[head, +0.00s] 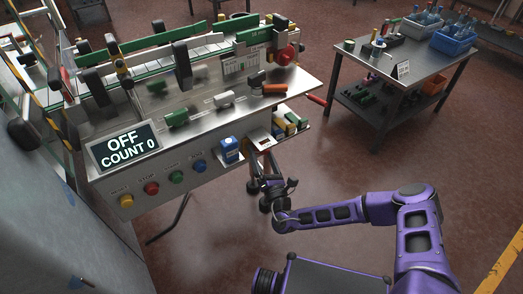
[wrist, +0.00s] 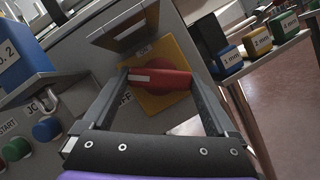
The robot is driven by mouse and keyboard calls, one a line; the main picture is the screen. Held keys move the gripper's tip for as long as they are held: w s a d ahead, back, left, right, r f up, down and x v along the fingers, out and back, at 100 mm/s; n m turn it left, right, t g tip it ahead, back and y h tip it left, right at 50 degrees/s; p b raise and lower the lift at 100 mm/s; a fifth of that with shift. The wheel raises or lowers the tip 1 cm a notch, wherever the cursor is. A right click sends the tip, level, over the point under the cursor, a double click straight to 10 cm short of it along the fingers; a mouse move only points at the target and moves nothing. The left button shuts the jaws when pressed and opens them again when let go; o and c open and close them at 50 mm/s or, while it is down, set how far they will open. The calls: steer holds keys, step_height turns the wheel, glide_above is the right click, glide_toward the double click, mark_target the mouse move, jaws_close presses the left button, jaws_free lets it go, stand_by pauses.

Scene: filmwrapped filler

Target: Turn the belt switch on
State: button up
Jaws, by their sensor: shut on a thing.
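The belt switch (wrist: 160,78) is a red rotary handle on a yellow plate (wrist: 178,52) in the wrist view. Its handle lies roughly level across the picture. "OFF" is lettered at the plate's lower left, and a small label sits above it, too small to read surely. My gripper (head: 262,162) is at the machine's front, below the table edge. In the wrist view its fingers are shut on the two ends of the red handle. The display (head: 125,146) reads "OFF COUNT 0". The switch is not clearly visible in the head view.
Several push buttons (head: 176,178) line the machine's front panel, left of my gripper. A blue box (head: 229,150) and a shelf of coloured blocks (head: 290,122) are close by. A dark bench (head: 400,92) with blue bins stands at the back right. The floor between is open.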

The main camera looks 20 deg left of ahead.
steer(key=m+h+p, duration=0.1)
steer(key=m, duration=0.2)
steer(key=m+h+p, duration=0.1)
steer(key=m, duration=0.1)
steer(key=shift+s+r+m+h, duration=0.1)
steer(key=shift+s+m+h, duration=0.05)
steer(key=shift+m+h, duration=0.2)
steer(key=shift+a+m+g+h, duration=0.15)
steer(key=shift+m+h, duration=0.25)
steer(key=shift+m, duration=0.85)
steer(key=shift+d+m+g+h, duration=0.1)
steer(key=shift+m+g+h, duration=0.2)
steer(key=shift+m, duration=0.9)
steer(key=o, duration=1)
steer(key=r+v, duration=0.1)
steer(key=v, duration=1.6)
steer(key=shift+s+f, duration=0.25)
steer(key=shift+f, duration=0.15)
